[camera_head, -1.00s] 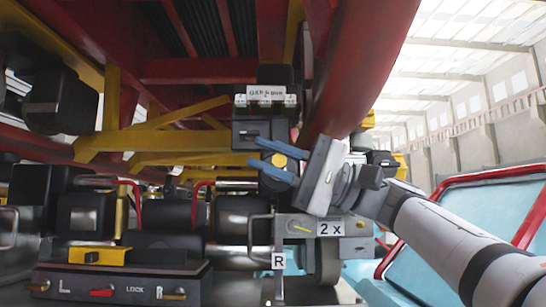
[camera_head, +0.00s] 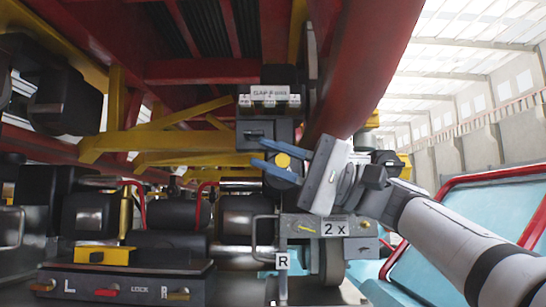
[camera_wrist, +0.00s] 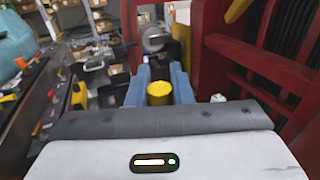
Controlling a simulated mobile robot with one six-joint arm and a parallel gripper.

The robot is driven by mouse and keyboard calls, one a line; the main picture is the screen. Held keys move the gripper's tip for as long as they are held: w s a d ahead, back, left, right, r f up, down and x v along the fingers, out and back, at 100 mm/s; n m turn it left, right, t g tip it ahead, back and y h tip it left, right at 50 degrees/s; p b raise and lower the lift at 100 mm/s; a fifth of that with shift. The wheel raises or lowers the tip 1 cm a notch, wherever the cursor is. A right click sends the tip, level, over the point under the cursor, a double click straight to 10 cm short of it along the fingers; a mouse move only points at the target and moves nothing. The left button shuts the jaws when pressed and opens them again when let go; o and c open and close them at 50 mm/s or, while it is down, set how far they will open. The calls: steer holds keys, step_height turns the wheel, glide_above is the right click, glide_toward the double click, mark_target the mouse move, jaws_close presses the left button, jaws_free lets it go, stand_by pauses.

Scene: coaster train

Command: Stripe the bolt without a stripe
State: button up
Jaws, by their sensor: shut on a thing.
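My gripper (camera_head: 264,153) has blue fingers shut on a yellow, round-ended cylinder (camera_head: 283,160), which may be a paint marker. The cylinder also shows between the fingers in the wrist view (camera_wrist: 159,93). In the head view my gripper is above a grey plate (camera_head: 300,219) with a "2 x" label (camera_head: 335,229). A thin yellow stripe (camera_head: 306,228) shows on that plate, left of the label. The bolts are too small to tell apart, and I cannot see which one lacks a stripe. The cylinder appears clear of the plate.
A red beam (camera_head: 365,70) runs overhead close to my gripper. A dark block with a white label (camera_head: 268,90) hangs above it. A control panel with levers (camera_head: 125,282) stands at lower left. A red-railed, light-blue panel (camera_head: 490,220) is at right.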

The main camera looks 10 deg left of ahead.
steer(key=shift+f, duration=0.1)
steer(key=s+b, duration=0.1)
steer(key=s, duration=0.1)
steer(key=s+d+b, duration=0.1)
steer(key=s, duration=0.1)
steer(key=shift+s+d, duration=0.1)
steer(key=shift+s, duration=0.2)
steer(key=shift+w, duration=0.15)
stand_by(0.4)
steer(key=shift+w+d+p, duration=0.2)
steer(key=shift+w+p, duration=0.1)
steer(key=shift+w, duration=1.3)
steer(key=shift+w+a+p, duration=0.15)
steer(key=shift+w+p, duration=0.15)
steer(key=shift+w, duration=0.4)
stand_by(0.7)
